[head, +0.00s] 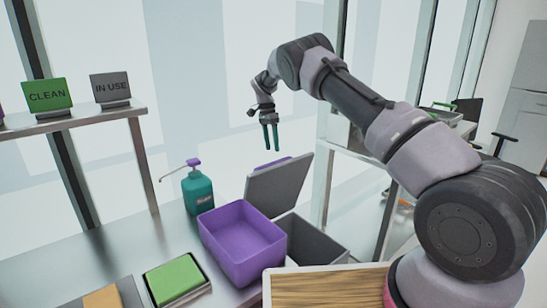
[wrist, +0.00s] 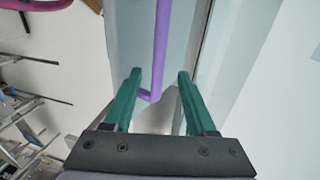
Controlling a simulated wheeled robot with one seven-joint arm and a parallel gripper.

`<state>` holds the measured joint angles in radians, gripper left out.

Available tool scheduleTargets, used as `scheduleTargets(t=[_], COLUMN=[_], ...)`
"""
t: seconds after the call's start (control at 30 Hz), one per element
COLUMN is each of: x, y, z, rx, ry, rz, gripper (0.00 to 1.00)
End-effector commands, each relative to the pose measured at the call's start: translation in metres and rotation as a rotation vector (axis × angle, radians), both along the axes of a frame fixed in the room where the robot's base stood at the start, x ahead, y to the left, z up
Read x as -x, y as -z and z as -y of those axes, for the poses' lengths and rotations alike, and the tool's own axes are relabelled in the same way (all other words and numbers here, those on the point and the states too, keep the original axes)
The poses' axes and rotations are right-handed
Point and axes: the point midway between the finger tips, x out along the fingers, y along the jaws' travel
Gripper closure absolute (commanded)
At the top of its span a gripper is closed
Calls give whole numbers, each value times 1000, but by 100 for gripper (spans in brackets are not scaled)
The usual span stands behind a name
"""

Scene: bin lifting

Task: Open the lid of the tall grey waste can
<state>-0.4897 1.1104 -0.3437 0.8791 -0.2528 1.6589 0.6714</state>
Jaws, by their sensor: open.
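The grey waste can (head: 330,245) stands at the lower middle of the head view, behind the purple bin, with its dark inside showing. Its grey lid (head: 280,187) stands raised and tilted back at the can's far left side. A bit of purple (head: 272,162) shows at the lid's upper edge. My gripper (head: 271,149) points down just above that edge, with its green fingers apart and empty. In the wrist view my gripper (wrist: 159,74) is open, and a purple bar (wrist: 161,45) shows between and beyond the fingers. I cannot tell whether they touch.
A purple open bin (head: 243,240) is in front of the can. A teal pump bottle (head: 197,190) and a green sponge in a tray (head: 175,278) are to the left. A shelf with CLEAN (head: 47,94) and IN USE (head: 111,87) signs is at left. A wooden board (head: 325,287) is in front.

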Motion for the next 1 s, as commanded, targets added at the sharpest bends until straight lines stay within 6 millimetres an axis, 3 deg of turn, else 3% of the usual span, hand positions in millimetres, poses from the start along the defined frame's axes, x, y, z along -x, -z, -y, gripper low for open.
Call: scheduleTargets(t=[0.2,0.67,0.77,1.0], x=[-5,-6,-6,12], y=[-28,-37,-56,-145], z=[-4,-2,8,55], rx=[0,-4,-24,-125], ry=[0,1,-3,-40], rz=[0,1,15,85], gripper=[43,43,43,43])
